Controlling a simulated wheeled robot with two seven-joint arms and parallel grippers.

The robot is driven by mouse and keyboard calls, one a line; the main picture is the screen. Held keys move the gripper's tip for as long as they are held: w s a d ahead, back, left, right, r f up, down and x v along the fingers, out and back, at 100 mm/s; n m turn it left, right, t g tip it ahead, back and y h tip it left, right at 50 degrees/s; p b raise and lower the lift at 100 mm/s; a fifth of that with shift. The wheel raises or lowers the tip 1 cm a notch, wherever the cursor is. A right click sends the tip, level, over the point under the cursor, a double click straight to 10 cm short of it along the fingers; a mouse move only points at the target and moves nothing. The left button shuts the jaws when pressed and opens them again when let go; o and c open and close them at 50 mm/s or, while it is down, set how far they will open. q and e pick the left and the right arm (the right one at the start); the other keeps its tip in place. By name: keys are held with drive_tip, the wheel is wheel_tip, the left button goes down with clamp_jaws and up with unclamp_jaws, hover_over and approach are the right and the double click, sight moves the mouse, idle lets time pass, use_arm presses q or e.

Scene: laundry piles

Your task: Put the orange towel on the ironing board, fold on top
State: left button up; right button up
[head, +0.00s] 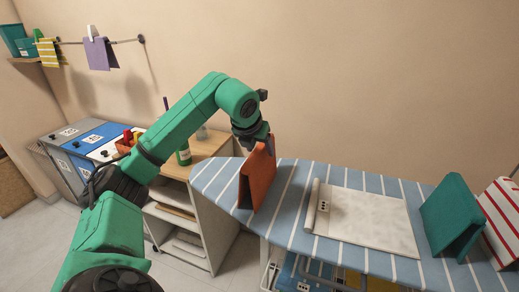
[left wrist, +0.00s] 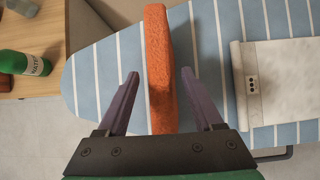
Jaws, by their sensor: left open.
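The orange towel (head: 258,180) stands like a tent on the left end of the blue-and-white striped ironing board (head: 290,185), with its fold on top. In the left wrist view the towel (left wrist: 158,40) is a narrow fuzzy orange strip seen from above. My left gripper (head: 262,144) is at the towel's top edge. Its two purple fingers (left wrist: 160,76) are open, one on each side of the towel, with a visible gap on both sides. My right gripper is not in view.
A pale mat (head: 365,220) with a rolled left edge lies on the board, right of the towel. A green folded cloth (head: 452,215) and a red-striped one (head: 502,220) stand farther right. A green bottle (head: 183,153) stands on the wooden-topped cabinet (head: 205,150) at left.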

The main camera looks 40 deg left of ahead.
use_arm(q)
drive_tip(key=p+v, duration=0.1)
drive_tip(key=v, duration=1)
drive_tip(key=shift+s+r, duration=0.15)
drive_tip(key=shift+r, duration=0.1)
drive_tip(key=shift+f, duration=0.15)
